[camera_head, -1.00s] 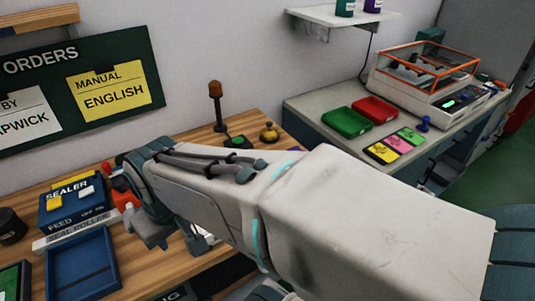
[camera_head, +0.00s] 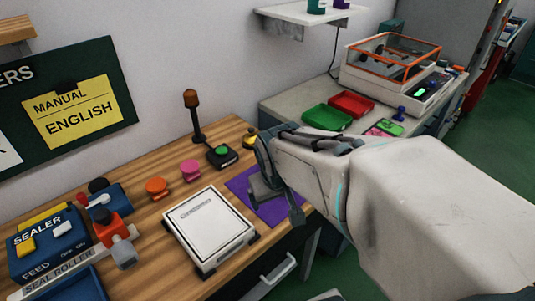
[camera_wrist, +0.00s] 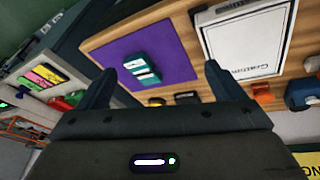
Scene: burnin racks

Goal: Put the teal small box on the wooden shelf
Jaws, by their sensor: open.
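The teal small box (camera_wrist: 143,68), with white label bands, lies on the purple mat (camera_wrist: 180,60) in the wrist view. My gripper (camera_wrist: 160,70) is open and empty, its two fingers to either side of the box in that picture, apart from it. In the head view my gripper (camera_head: 276,200) is over the purple mat (camera_head: 240,186) and hides the box. The wooden shelf (camera_head: 14,30) shows only in part, high on the wall at the upper left.
A white scale (camera_head: 208,228) lies beside the mat. The sealer (camera_head: 40,248), orange and pink knobs, and a lamp post (camera_head: 195,115) stand on the wooden bench. A white shelf (camera_head: 300,20) holds teal and purple items. Green (camera_head: 327,117) and red trays sit on the side counter.

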